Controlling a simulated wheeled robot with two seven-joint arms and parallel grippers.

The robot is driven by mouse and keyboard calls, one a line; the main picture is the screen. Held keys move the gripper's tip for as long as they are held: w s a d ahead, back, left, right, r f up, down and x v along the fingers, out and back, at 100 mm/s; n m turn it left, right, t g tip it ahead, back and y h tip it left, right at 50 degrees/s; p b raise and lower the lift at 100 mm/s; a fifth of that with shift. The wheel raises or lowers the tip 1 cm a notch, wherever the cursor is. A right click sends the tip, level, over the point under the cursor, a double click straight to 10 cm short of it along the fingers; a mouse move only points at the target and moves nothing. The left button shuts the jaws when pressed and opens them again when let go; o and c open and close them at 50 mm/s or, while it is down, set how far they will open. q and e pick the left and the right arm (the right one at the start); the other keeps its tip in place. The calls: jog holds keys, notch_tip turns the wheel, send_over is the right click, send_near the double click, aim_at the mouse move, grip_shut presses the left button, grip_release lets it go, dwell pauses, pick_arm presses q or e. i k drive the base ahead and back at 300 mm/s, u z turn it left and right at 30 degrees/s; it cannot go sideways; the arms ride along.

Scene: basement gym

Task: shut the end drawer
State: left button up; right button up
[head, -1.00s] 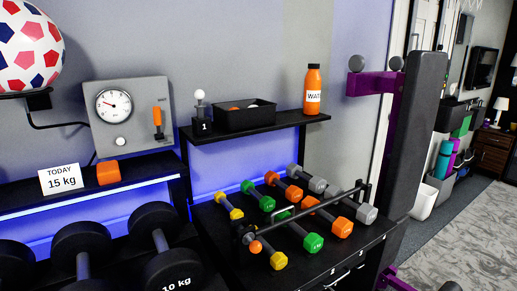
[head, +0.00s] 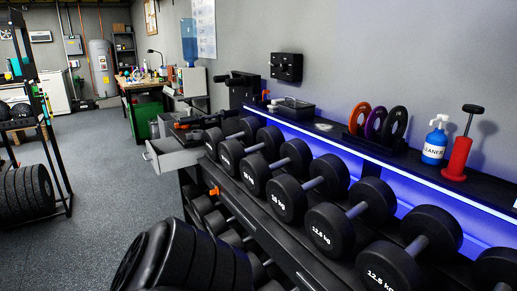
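The end drawer (head: 172,160) is a light grey drawer at the far left end of the dumbbell rack in the head view. It stands pulled out toward the aisle, with its open top and pale side showing. A small dark handle shows at its front, on the left. I cannot tell what, if anything, lies inside it. Neither of my grippers is in view.
The rack (head: 290,245) carries several black dumbbells. A large stack of black plates (head: 185,258) stands close in the foreground. A plate stand (head: 30,190) is at the left. Open floor (head: 95,190) lies between it and the drawer.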

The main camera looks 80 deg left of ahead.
aim_at(174, 151)
jog(key=u, duration=4)
jog(key=i, duration=2.05)
jog(key=z, duration=1.1)
jog(key=i, duration=0.85)
jog(key=z, duration=0.8)
